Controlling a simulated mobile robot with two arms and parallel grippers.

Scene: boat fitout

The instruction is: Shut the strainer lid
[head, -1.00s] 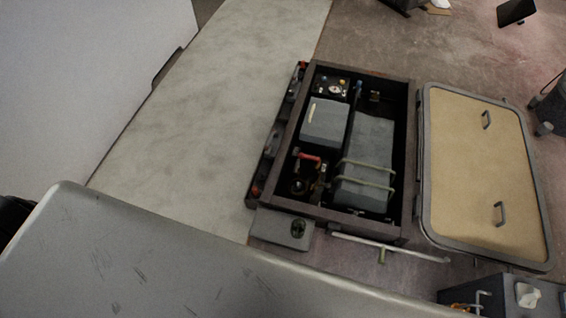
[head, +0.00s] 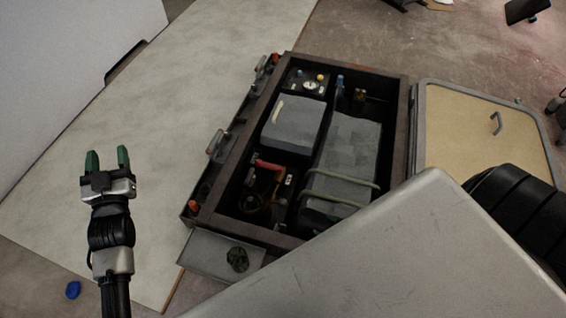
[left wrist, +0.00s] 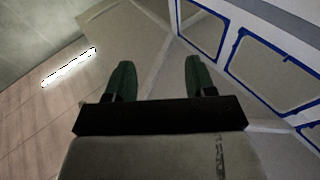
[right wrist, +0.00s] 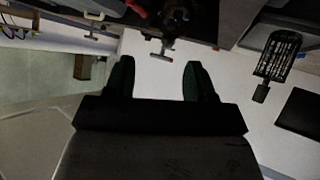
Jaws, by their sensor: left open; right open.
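The open locker box (head: 395,150) stands right of centre in the head view. In its near left compartment are a red-handled fitting (head: 268,166) and a round, yellowish-rimmed fitting (head: 250,204), possibly the strainer; I cannot make out its lid. A dark round part (head: 237,259) sits on a grey ledge (head: 205,255) at the box's near side. My left gripper (head: 107,160) is open and empty, left of the box and apart from it; it also shows in the left wrist view (left wrist: 158,80). My right gripper (right wrist: 157,80) is open and empty in its wrist view, out of the head view.
The hatch cover (head: 460,130) lies open right of the box. Grey boxes (head: 292,125) fill other compartments. A pale panel (head: 150,150) lies left of the box. A blue object (head: 73,290) is on the floor. A black cage-like object (right wrist: 280,52) shows in the right wrist view.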

